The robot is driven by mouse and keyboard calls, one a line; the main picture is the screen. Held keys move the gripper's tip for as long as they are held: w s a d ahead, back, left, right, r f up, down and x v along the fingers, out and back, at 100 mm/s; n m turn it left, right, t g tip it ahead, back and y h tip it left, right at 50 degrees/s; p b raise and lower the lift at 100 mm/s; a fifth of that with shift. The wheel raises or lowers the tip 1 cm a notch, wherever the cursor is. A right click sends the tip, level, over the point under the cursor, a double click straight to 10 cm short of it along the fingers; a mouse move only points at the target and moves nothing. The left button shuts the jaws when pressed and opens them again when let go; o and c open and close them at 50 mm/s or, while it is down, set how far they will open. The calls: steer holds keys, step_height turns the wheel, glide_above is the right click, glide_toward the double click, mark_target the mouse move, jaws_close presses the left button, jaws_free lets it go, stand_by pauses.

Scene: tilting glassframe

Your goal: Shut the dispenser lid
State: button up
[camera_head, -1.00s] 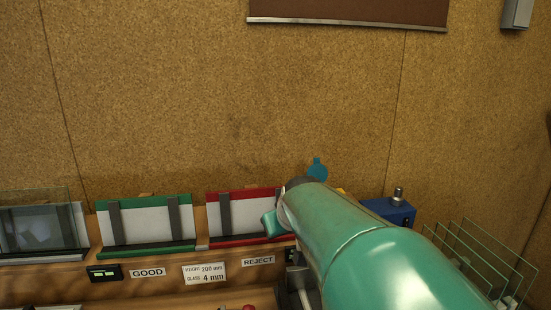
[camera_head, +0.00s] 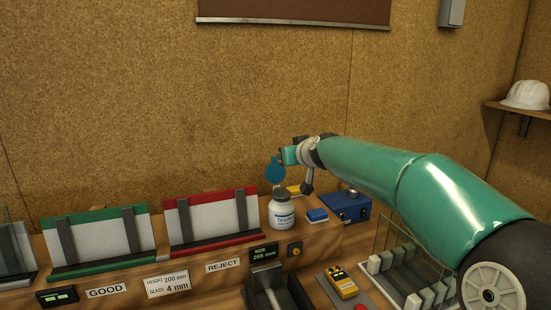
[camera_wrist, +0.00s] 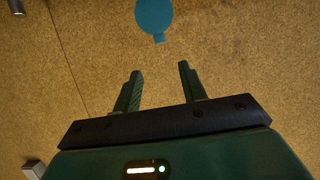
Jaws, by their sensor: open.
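A round blue lid (camera_head: 274,168) with a small tab stands raised, flat face showing, above and behind a white bottle in the head view. It also shows in the wrist view (camera_wrist: 153,17), beyond my fingertips. The white bottle (camera_head: 283,214) has a dark grey top and a printed label. What the lid is hinged to is hidden behind the bottle; a yellow part (camera_head: 294,190) shows there. My gripper (camera_head: 285,156) is close to the lid in the head view. In the wrist view its fingers (camera_wrist: 159,74) are apart with nothing between them.
A small blue block (camera_head: 317,215) and a blue box with a knob (camera_head: 348,207) stand right of the bottle. Red (camera_head: 212,219) and green (camera_head: 100,240) racks stand to the left. A glass rack (camera_head: 400,270) and yellow device (camera_head: 342,283) are at front right.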

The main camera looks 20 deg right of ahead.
mark_target(276, 171)
steer(key=shift+x, duration=6.45)
steer(key=shift+s+f, duration=0.1)
steer(key=shift+f, duration=0.05)
jaws_close()
